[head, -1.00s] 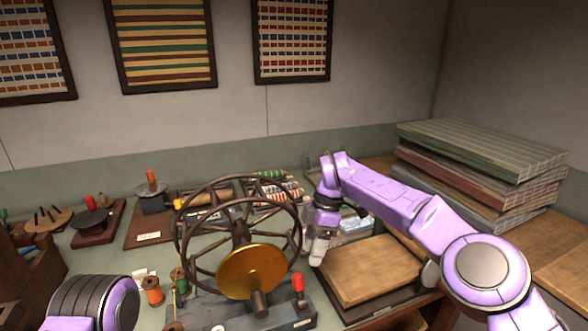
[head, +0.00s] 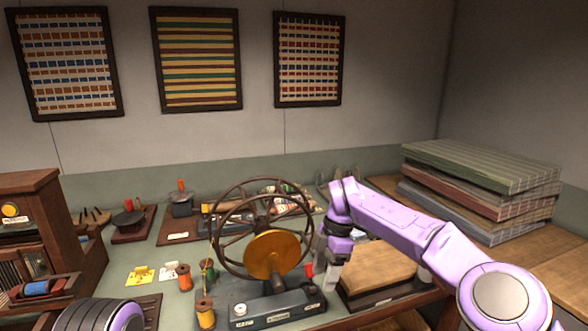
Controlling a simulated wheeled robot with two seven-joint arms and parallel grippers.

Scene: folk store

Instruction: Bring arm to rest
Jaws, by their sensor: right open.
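My right arm comes in from the lower right. Its gripper (head: 330,268) points down just right of the spoked wheel device (head: 268,255), near that device's red-handled lever (head: 309,270) and the left edge of a wooden block (head: 385,265). It is open, and I see nothing held in it. Of my left arm only a dark ribbed and purple link shows at the bottom left edge; its gripper is outside the view.
A wooden cabinet (head: 42,215) stands at the left. Thread spools (head: 205,313) and yellow cards (head: 138,275) lie left of the wheel. Folded cloths (head: 480,180) are stacked at the back right. Small tools stand along the back wall. Bare bench shows at left centre.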

